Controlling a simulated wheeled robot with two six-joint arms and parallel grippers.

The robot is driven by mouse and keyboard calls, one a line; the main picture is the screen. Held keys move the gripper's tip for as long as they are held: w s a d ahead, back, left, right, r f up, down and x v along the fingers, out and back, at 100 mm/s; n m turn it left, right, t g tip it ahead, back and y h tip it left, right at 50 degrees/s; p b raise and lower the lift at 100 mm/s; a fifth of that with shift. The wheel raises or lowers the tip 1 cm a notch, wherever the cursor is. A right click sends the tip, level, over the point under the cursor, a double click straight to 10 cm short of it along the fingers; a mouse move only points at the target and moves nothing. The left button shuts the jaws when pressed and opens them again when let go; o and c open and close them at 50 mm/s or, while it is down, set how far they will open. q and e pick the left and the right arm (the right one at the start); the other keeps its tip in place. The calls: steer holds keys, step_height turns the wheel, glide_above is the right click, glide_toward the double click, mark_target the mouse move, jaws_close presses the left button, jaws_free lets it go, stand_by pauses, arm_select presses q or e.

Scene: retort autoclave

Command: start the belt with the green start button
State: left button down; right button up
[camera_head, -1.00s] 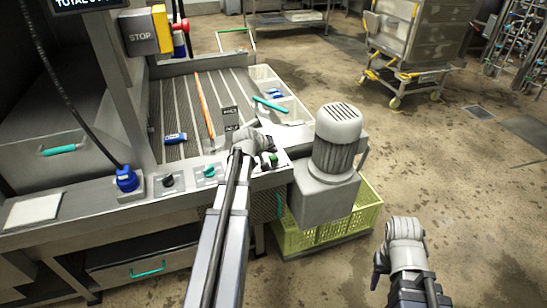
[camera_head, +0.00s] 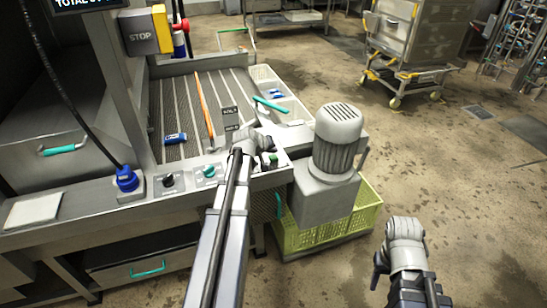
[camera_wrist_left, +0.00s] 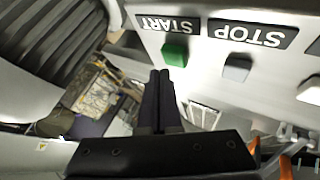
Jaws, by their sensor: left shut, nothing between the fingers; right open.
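The green start button (camera_wrist_left: 175,54) sits on a pale panel under the START label in the left wrist view. In the head view it is a small green spot (camera_head: 273,158) beside my left gripper (camera_head: 268,150). My left gripper's fingers (camera_wrist_left: 160,76) are closed together and empty. In the wrist view their tips are just below and left of the button; whether they touch it is unclear. The ribbed belt (camera_head: 205,108) lies behind the panel. My right gripper (camera_head: 380,266) is open, low at the right, away from the machine; its fingertips are hard to make out.
A grey motor (camera_head: 338,140) stands right of the panel, above a yellow-green crate (camera_head: 366,222). An orange tool (camera_head: 204,105) and a blue object (camera_head: 175,138) lie on the belt.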

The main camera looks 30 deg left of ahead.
arm_select(q)
steer(key=shift+f+b, duration=0.45)
